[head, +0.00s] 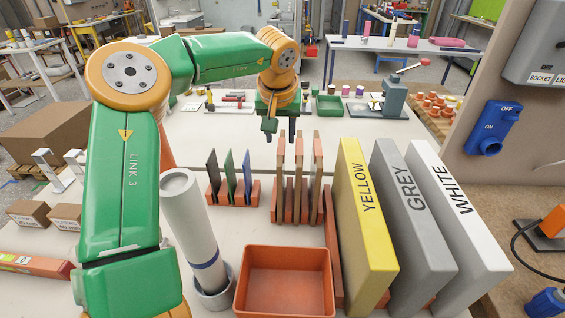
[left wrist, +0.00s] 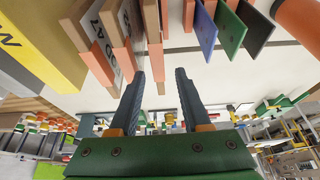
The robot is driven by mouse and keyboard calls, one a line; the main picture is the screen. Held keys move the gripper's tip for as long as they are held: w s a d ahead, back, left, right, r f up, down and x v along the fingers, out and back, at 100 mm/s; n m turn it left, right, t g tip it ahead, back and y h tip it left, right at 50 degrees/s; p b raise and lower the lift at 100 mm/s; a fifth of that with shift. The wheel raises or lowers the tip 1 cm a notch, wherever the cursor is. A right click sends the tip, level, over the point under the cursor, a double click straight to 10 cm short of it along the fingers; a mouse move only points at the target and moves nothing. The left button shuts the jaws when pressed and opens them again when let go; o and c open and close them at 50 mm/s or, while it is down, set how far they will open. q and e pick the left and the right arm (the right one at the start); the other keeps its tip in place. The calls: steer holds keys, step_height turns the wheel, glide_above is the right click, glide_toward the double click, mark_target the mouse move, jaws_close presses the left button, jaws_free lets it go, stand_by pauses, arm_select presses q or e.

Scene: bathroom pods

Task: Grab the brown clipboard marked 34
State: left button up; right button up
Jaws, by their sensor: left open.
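Several thin brown clipboards (head: 299,180) stand upright in an orange slotted rack (head: 278,214) in the middle of the workbench. In the left wrist view the brown clipboards (left wrist: 151,22) hang from the top, and some faces carry dark marks (left wrist: 113,22); I cannot read 34 on any of them for sure. My left gripper (head: 282,132) is above and behind the rack, pointing down, open and empty. In the left wrist view its two fingers (left wrist: 160,74) are apart, with a brown clipboard edge lined up between them; I see no clear contact. My right gripper is not in view.
Yellow (head: 362,210), grey (head: 412,215) and white (head: 455,210) binders stand close on the right. Blue and green boards (head: 229,175) stand in another rack on the left. A paper roll (head: 190,220) and an empty orange bin (head: 286,282) are in front.

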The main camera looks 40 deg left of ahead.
mark_target(281, 148)
arm_select(q)
steer(key=shift+s+d+f+p, duration=0.15)
steer(key=shift+d+f+p, duration=0.1)
steer(key=shift+f, duration=0.35)
steer(key=shift+s+d+f+p, duration=0.1)
steer(key=shift+f+p, duration=0.15)
steer(key=shift+f, duration=0.3)
steer(key=x, duration=0.2)
steer(key=shift+w+a+f, duration=0.2)
steer(key=shift+f, duration=0.1)
steer(key=shift+w+a+f, duration=0.15)
steer(key=shift+w+f, duration=0.1)
steer(key=shift+w, duration=0.05)
steer(key=shift+s+r, duration=0.15)
steer(key=shift+s, duration=0.1)
steer(key=shift+w+f, duration=0.1)
steer(key=shift+f, duration=0.2)
steer(key=shift+c, duration=0.2)
jaws_close()
